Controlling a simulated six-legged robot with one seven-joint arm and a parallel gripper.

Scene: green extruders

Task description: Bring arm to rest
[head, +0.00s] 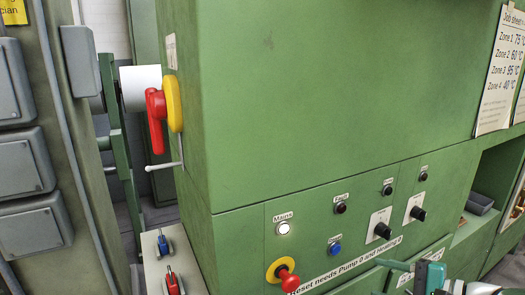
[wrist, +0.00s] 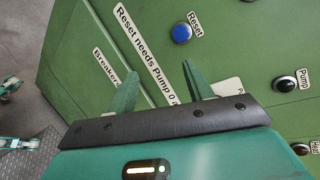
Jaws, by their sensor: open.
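My gripper (wrist: 161,70) shows in the wrist view with its two green fingers spread apart and nothing between them. It points at the green panel front, over the lettering "Reset needs Pump 0". Whether the fingertips touch the panel I cannot tell. In the head view part of my gripper (head: 396,268) shows at the lower right edge, in front of the lower panel. The rest of my arm is mostly out of view.
The green cabinet (head: 330,90) fills the middle. Its panel carries a lit white button (head: 283,228), a blue Reset button (head: 334,248), a red emergency stop (head: 286,279) and black knobs (head: 382,230). A red-handled switch (head: 155,118) sticks out at the cabinet's left side.

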